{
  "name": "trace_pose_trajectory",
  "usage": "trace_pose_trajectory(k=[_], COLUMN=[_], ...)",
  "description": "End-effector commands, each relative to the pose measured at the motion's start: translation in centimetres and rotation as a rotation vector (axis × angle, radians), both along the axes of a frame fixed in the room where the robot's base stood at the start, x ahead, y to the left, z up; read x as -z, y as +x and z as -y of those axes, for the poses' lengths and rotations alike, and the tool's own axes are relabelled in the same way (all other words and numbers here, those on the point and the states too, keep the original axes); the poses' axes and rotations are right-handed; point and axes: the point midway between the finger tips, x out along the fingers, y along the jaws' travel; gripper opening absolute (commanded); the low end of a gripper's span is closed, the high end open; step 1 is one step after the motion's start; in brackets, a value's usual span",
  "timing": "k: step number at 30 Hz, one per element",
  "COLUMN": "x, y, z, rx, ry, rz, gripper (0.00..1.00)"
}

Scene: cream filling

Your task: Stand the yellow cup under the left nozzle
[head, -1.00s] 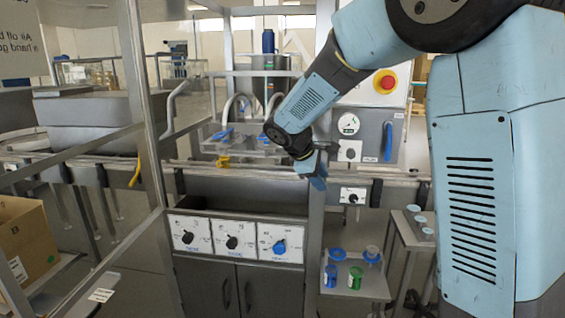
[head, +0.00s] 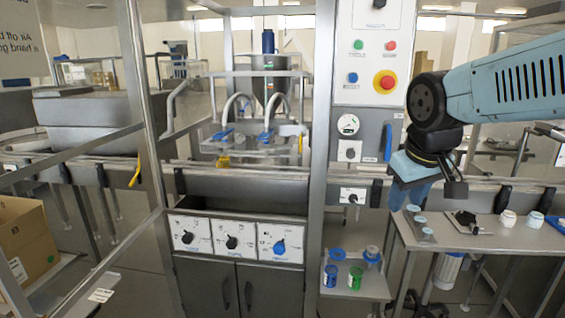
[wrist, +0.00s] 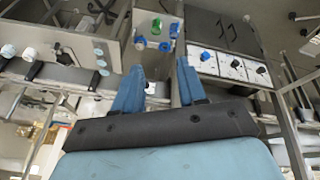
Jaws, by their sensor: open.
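A small yellow thing (head: 223,161), likely the yellow cup, shows below the left nozzle (head: 222,134) of the filling machine in the head view. It is too small to tell how exactly it stands. The right nozzle (head: 265,137) has a blue handle too. My gripper (head: 402,203) is well to the right of the machine, beyond the control post, with its blue fingers pointing down. In the wrist view my gripper (wrist: 160,66) shows its two blue fingers apart with nothing between them. The yellow thing cannot be made out in the wrist view.
A low shelf holds a blue cup (head: 330,276), a green cup (head: 355,278) and blue-rimmed containers. A bench (head: 470,240) with white jars stands at the right. The control post (head: 362,60) with a red stop button is between my gripper and the nozzles. A cardboard box (head: 25,240) is lower left.

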Motion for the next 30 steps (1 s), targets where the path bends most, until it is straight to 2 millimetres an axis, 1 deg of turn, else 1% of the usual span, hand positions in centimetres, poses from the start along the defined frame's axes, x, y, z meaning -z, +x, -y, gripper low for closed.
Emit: trace_pose_trajectory(k=[1, 3, 6, 10, 15, 30], x=[-0.1, 0.0, 0.2, 0.5, 0.7, 0.7], y=[-1.3, -2.8, -4.6, -6.0, -6.7, -6.7], z=[0.2, 0.3, 0.2, 0.0, -0.1, -0.1], rx=[0.039, 0.088, 0.147, 0.202, 0.228, 0.228], ry=[0.026, 0.064, 0.106, 0.144, 0.163, 0.164], rz=[0.022, 0.044, 0.073, 0.098, 0.110, 0.110], gripper=[0.41, 0.41, 0.41, 0.41, 0.41, 0.43])
